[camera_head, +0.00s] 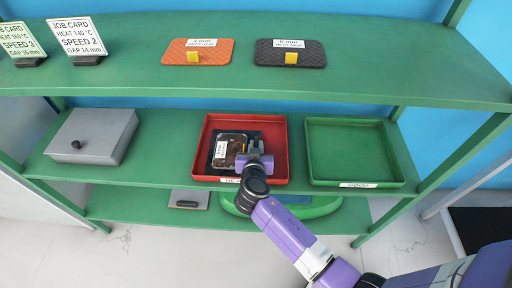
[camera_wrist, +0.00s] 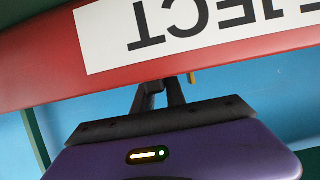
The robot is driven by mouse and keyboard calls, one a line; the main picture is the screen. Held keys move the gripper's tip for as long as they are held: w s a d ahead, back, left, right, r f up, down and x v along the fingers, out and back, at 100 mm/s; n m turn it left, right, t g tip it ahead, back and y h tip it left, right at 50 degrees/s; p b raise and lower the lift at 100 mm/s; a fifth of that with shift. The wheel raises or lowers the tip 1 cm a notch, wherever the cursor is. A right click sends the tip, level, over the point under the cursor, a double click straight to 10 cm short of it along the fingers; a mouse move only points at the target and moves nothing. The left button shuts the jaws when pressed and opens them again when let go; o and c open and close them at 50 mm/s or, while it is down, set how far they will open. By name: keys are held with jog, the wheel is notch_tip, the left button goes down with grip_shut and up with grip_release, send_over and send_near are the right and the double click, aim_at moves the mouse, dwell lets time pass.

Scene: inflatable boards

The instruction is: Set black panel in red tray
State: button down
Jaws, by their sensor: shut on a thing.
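The red tray (camera_head: 276,128) stands on the middle shelf, with a white label on its front. A black panel (camera_head: 221,164) with a white label and a brownish, glossy patch is inside the tray's outline. Whether it rests on the tray floor is hard to tell. My gripper (camera_head: 254,147) is over the panel's right part, shut on it, and hides some of it. In the wrist view the fingers (camera_wrist: 163,92) are close together beside a small yellow piece (camera_wrist: 193,77). The tray's red front (camera_wrist: 35,60) with its upside-down label also shows there.
An empty green tray (camera_head: 396,178) stands just right of the red one. A grey box (camera_head: 105,128) is at the left.

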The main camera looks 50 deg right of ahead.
jog(key=shift+f, duration=0.25)
jog(key=c, duration=1.4)
grip_release()
jog(key=shift+o, duration=0.2)
jog(key=shift+r, duration=0.1)
jog(key=shift+s+a+r, duration=0.1)
jog(key=shift+a, duration=0.05)
jog(key=v, duration=1.1)
jog(key=shift+s+a+r, duration=0.1)
jog(key=shift+s+a, duration=0.1)
jog(key=shift+a, duration=0.05)
